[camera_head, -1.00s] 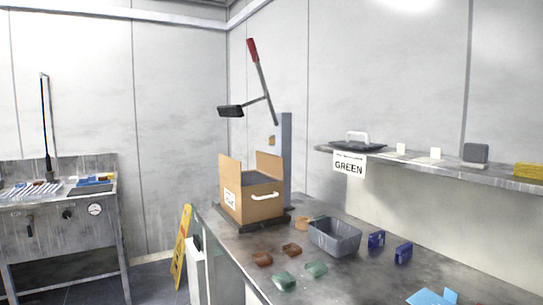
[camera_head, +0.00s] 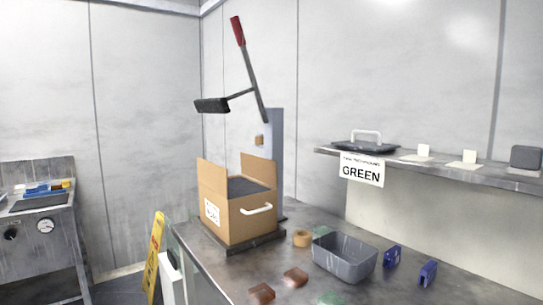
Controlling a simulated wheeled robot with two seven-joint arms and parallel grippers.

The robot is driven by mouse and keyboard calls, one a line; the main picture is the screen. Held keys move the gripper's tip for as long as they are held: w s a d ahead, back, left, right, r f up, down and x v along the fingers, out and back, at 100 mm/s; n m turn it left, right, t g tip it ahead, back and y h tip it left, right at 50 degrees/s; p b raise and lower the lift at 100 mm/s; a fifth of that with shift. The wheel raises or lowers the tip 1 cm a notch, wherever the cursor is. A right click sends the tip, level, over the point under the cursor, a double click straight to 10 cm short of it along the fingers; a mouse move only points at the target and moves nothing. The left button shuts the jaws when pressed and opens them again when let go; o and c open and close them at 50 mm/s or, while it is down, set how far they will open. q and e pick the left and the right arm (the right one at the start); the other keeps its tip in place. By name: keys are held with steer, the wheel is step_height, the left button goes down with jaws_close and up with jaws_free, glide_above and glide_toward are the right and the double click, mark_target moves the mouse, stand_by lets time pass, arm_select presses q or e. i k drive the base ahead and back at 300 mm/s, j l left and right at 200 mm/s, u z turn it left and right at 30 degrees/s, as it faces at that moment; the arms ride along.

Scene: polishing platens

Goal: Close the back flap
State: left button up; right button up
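An open cardboard box (camera_head: 230,226) stands on a dark base plate (camera_head: 257,243) at the far left end of the metal bench. One flap (camera_head: 212,177) stands up on its left side and another flap (camera_head: 258,169) stands up at its back right. A dark grey surface shows inside the box, below the rim. A white handle (camera_head: 257,209) is on the right-hand front face and a white label (camera_head: 212,211) is on the left one. Neither of my grippers is in view.
A lever press with a red handle (camera_head: 238,31) and dark pad (camera_head: 212,105) rises above the box. A grey bin (camera_head: 345,258), tape roll (camera_head: 302,239), brown blocks (camera_head: 262,293) and blue holders (camera_head: 392,256) lie on the bench (camera_head: 205,263). A shelf (camera_head: 440,168) runs along the right wall. A yellow sign (camera_head: 154,257) stands left.

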mark_target(260, 169)
steer(key=i+j+z, duration=0.3)
steer(key=i+j, duration=0.2)
steer(key=j, duration=0.15)
steer(key=i+j+z, duration=0.2)
steer(key=j, duration=0.15)
steer(key=i+j+z, duration=0.15)
steer(key=j, duration=0.2)
steer(key=i+j+z, duration=0.15)
steer(key=j, duration=0.25)
steer(key=i+j+z, duration=0.15)
steer(key=j, duration=0.3)
steer(key=i, duration=0.1)
